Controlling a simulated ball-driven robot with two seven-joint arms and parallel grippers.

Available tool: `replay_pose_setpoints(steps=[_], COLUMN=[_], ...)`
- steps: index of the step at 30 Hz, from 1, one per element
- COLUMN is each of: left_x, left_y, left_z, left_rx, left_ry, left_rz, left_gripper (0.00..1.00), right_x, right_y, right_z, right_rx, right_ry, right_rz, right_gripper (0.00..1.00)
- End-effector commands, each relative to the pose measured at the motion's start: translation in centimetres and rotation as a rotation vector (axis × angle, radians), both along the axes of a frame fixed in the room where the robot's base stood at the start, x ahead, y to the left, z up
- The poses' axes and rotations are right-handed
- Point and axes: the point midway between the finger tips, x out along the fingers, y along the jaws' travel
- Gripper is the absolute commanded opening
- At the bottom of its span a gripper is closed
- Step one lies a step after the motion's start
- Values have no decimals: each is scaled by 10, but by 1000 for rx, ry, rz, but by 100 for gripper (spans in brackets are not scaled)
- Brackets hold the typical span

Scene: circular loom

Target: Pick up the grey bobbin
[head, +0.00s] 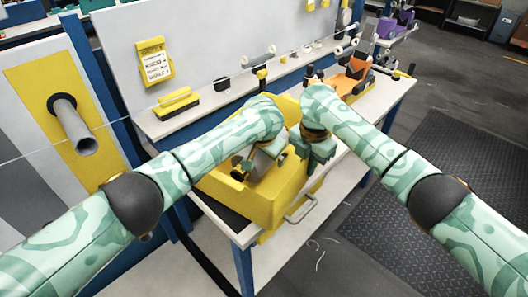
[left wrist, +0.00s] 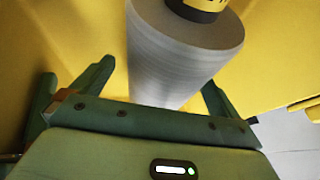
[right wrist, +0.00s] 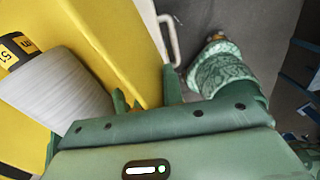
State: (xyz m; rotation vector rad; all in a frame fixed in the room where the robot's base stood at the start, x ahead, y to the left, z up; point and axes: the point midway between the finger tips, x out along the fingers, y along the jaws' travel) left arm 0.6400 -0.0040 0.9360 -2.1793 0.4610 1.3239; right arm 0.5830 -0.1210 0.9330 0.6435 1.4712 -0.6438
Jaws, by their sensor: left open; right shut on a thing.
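The grey bobbin (left wrist: 175,60) has a yellow and black end and stands between the spread fingers of my open left gripper (left wrist: 128,92); whether they touch it I cannot tell. In the right wrist view the bobbin (right wrist: 60,92) is left of my right gripper (right wrist: 146,95). My right gripper is shut on the wall of the yellow bin (right wrist: 105,45), not on the bobbin.
The yellow bin stands on a pale workbench (head: 150,128) and has a metal handle (head: 300,210) at its front. A yellow block (head: 178,103) and an orange device (head: 352,80) lie further back. A yellow panel with a grey tube (head: 78,130) is on the left.

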Motion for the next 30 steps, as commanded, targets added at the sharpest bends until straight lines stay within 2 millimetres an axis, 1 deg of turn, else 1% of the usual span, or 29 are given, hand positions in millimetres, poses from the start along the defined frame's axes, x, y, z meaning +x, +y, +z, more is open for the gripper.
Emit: replay_pose_setpoints(steps=[3, 6, 13, 14, 15, 17, 18, 20, 27, 30], left_x=[5, 8, 8, 8, 8, 8, 8, 8, 9, 9], left_y=[-1, -1, -1, -1, -1, -1, -1, -1, -2, -2], left_z=[-11, -15, -16, -16, -16, -16, -16, -16, -13, -4], left_rx=[-2, -2, -2, -2, -2, -2, -3, -3, -4, -5], left_ry=[3, 1, 0, 0, 0, 0, 1, 1, -2, -3], left_rz=[1, 0, 0, 0, 0, 0, 0, 0, -1, -1], left_gripper=[100, 100, 100, 94, 83, 67, 56, 39, 39, 39], right_x=[2, 2, 2, 2, 2, 2, 2, 2, 2, 2], right_y=[-3, -3, -2, -2, -2, -3, -3, -3, -2, -2], right_z=[2, 2, 2, 2, 2, 2, 2, 2, 1, 1], right_rx=[-3, -2, -2, -2, -2, -2, -2, -2, -3, -3], right_ry=[-6, -5, -5, -5, -5, -5, -5, -5, -4, -4], right_rz=[-8, -8, -8, -8, -8, -8, -8, -8, -8, -8], right_gripper=[0, 0, 0, 0, 0, 0, 0, 0, 0, 0])
